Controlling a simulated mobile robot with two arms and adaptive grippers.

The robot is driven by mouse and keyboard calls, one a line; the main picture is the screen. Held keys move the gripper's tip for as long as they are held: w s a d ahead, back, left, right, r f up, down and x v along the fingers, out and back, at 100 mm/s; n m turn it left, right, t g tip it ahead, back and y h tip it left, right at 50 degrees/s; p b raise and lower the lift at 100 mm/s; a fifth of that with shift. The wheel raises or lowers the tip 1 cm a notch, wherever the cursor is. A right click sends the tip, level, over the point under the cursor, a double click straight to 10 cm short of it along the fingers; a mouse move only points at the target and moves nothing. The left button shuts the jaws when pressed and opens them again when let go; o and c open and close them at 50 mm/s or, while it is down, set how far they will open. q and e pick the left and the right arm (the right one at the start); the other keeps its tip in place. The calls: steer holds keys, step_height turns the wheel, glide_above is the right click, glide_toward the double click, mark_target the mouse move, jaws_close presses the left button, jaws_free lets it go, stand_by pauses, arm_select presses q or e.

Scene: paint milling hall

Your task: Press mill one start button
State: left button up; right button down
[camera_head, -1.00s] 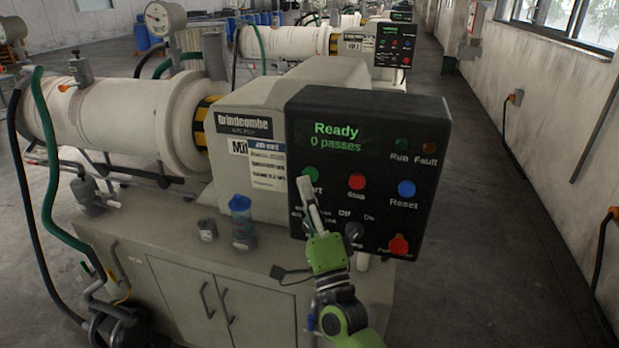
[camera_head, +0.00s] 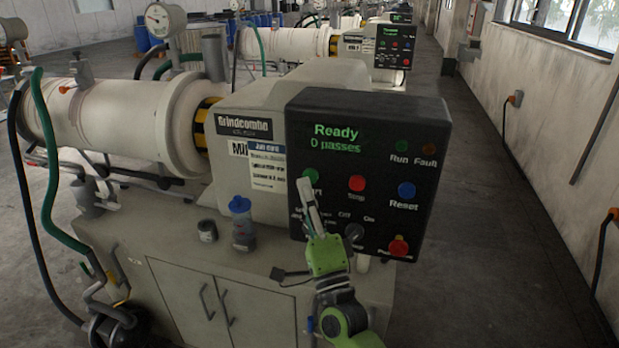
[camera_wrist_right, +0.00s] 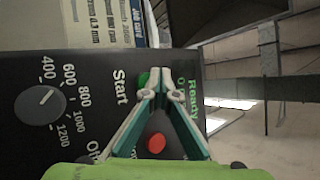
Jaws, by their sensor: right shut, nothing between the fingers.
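The mill one control panel (camera_head: 370,165) is black and its screen reads "Ready" and "0 passes". The green start button (camera_head: 310,175) sits at its left, partly hidden by my gripper. I cannot tell whether the tips touch the button. My left gripper is not in view.
A red stop button (camera_head: 357,184) and a blue reset button (camera_head: 406,190) are right of the start button. A red emergency knob (camera_head: 398,245) and a dial (camera_head: 354,232) lie lower.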

steer(key=shift+w+d, duration=0.15)
steer(key=shift+w, duration=0.3)
steer(key=shift+w+d+b, duration=0.15)
steer(key=shift+w+b, duration=0.25)
steer(key=shift+b, duration=0.15)
stand_by(0.7)
steer(key=shift+s, duration=0.15)
steer(key=shift+s+a+p, duration=0.3)
steer(key=shift+s+p, duration=0.05)
steer(key=shift+s, duration=0.4)
steer(key=shift+s+a+p, duration=0.25)
steer(key=shift+s+p, duration=0.05)
steer(key=shift+s, duration=0.5)
steer(key=shift+s+a+p, duration=0.25)
steer(key=shift+s+p, duration=0.05)
steer(key=shift+s, duration=0.45)
steer(key=shift+s+a+p, duration=0.25)
steer(key=shift+s+p, duration=0.05)
steer(key=shift+s, duration=0.5)
